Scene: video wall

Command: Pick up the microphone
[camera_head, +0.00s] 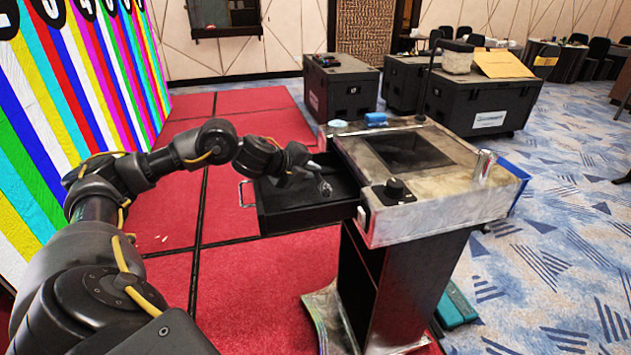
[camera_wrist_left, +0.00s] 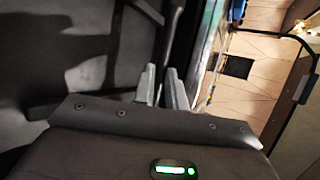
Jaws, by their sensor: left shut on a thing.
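My left gripper (camera_head: 323,187) reaches into the open black drawer (camera_head: 285,217) at the left of the lectern. In the left wrist view its grey fingertips (camera_wrist_left: 161,87) are close together, shut on a narrow dark thing. That thing is too dark to tell whether it is a microphone. A thin black gooseneck (camera_head: 429,70), which may be a microphone, rises from the back of the lectern (camera_head: 420,222), well away from the gripper. A similar black curved bar (camera_wrist_left: 278,36) shows in the left wrist view. My right gripper is out of view.
On the lectern top are a dark screen (camera_head: 410,150), a black knob-like item (camera_head: 395,188) and a silver cylinder (camera_head: 484,166). A blue item (camera_head: 376,119) lies at its back edge. Black cases (camera_head: 340,88) stand behind. Red floor (camera_head: 240,290) is clear in front.

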